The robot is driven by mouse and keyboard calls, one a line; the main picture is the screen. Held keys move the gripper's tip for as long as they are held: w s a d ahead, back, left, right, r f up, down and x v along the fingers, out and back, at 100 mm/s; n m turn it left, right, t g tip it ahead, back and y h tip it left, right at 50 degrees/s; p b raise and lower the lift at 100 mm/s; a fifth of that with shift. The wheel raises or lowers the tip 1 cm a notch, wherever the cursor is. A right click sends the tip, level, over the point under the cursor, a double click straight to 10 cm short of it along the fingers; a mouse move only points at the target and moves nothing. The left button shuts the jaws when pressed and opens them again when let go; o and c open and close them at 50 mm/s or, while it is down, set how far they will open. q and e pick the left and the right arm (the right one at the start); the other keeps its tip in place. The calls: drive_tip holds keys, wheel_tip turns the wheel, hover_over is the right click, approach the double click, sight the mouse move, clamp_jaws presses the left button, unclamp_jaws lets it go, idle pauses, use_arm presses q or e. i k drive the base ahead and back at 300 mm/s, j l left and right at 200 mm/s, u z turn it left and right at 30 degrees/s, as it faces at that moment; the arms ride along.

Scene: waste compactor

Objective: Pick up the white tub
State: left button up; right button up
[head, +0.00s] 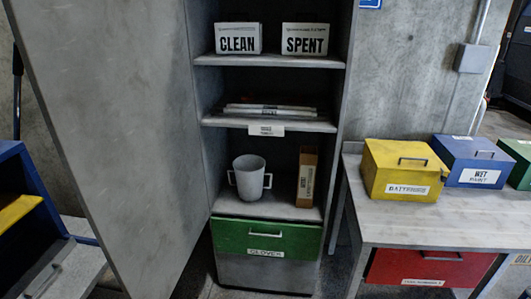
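The white tub (250,178) stands upright on the lowest open shelf of a grey cabinet. It has a handle on each side and an open top. A narrow brown box with a white label (306,178) stands to its right on the same shelf, with a gap between them. Neither of my grippers shows in the head view.
The cabinet's grey door (115,120) stands open on the left. A green drawer (267,238) is shut below the tub. On the right, a grey table (440,220) bears a yellow box (403,168) and a blue box (469,160). A blue bin is at far left.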

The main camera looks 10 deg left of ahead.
sight(249, 169)
drive_tip(key=u, duration=0.8)
drive_tip(key=i+u, duration=0.15)
drive_tip(key=u, duration=0.2)
drive_tip(key=i+l+u, duration=0.15)
drive_tip(key=u, duration=0.2)
drive_tip(key=i+l+u, duration=0.1)
drive_tip(key=u, duration=0.3)
drive_tip(key=i+l, duration=0.65)
drive_tip(key=l, duration=0.2)
